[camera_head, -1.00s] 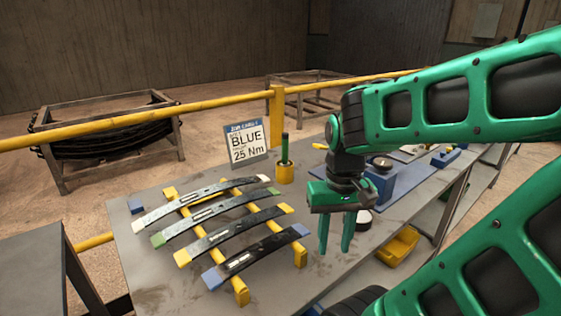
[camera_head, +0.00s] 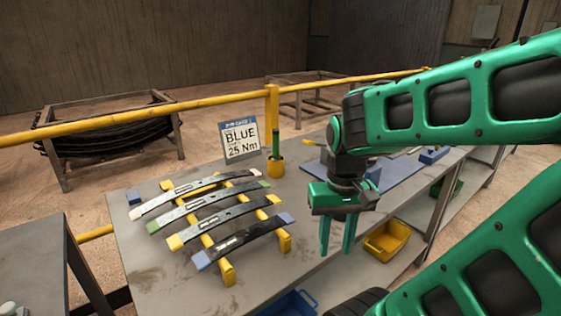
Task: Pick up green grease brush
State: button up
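The green grease brush (camera_head: 276,140) stands upright in a small yellow cup (camera_head: 276,168) on the grey workbench. Only its green handle shows; its lower end is hidden in the cup. My gripper (camera_head: 337,246) points down over the bench's front part, to the right of the cup and nearer to me. Its two green fingers are apart with nothing between them.
Several leaf springs with coloured ends lie across a yellow rack (camera_head: 228,272) left of my gripper. A sign (camera_head: 240,140) reading BLUE 25 Nm stands left of the cup. A yellow rail (camera_head: 200,107) runs behind. A yellow bin (camera_head: 388,240) sits below right.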

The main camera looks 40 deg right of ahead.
aim_at(275, 131)
jog(key=k, duration=0.3)
jog(key=u, duration=1.9)
jog(key=k, duration=1.45)
jog(key=z, duration=1.9)
jog(key=i, duration=0.9)
jog(key=z, duration=0.05)
